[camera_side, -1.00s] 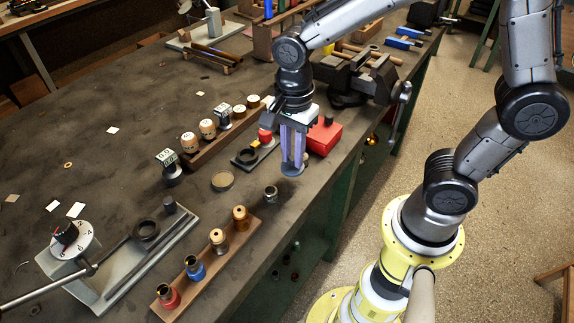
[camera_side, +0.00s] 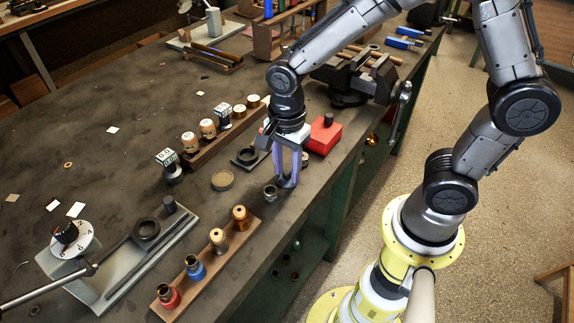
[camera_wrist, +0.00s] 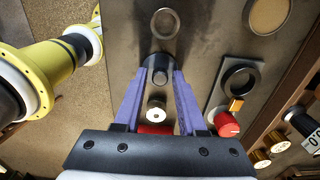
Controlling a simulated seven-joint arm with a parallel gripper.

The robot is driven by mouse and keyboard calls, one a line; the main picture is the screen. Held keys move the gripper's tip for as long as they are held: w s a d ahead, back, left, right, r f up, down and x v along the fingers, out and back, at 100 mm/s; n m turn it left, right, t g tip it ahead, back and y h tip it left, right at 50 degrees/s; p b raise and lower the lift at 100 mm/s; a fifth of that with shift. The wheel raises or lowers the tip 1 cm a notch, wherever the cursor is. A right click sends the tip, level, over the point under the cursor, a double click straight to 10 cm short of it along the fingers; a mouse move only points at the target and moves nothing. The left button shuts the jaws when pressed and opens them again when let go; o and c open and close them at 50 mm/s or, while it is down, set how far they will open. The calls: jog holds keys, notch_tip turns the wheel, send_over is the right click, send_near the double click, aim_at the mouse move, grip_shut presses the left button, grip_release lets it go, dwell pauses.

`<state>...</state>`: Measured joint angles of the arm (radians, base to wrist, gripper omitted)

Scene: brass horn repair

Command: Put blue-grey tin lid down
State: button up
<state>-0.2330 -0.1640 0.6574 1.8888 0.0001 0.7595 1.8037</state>
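The blue-grey tin lid (camera_side: 287,183) is at my fingertips near the bench's right edge in the side view. In the wrist view the lid (camera_wrist: 158,61) shows as a small round shape between the fingertips. My gripper (camera_side: 286,177) points down, and its purple fingers (camera_wrist: 160,78) are shut on the lid. A small open metal cup (camera_side: 270,193) stands just left of and nearer than the lid. It shows as a ring (camera_wrist: 165,21) ahead of the fingers in the wrist view, apart from the lid. Whether the lid touches the bench is unclear.
A red box (camera_side: 323,134) stands behind my gripper. A black ring on a plate (camera_side: 246,156) and a tan disc (camera_side: 222,180) lie to the left. A wooden rack of several spools (camera_side: 217,238) is nearer the camera. The bench edge is close on the right.

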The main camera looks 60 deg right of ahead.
aim_at(287, 171)
jog(key=shift+o, duration=0.5)
notch_tip(287, 171, up, 12)
jog(key=f, duration=0.1)
jog(key=s+d+r+n+t, duration=0.2)
jog(key=s+n, duration=0.4)
jog(key=n, duration=0.3)
jog(key=s+d+r+n+t, duration=0.2)
jog(key=s+d+n+t, duration=0.1)
jog(key=s+d+n, duration=0.2)
jog(key=s+n, duration=0.2)
jog(key=n, duration=0.2)
jog(key=shift+t, duration=0.3)
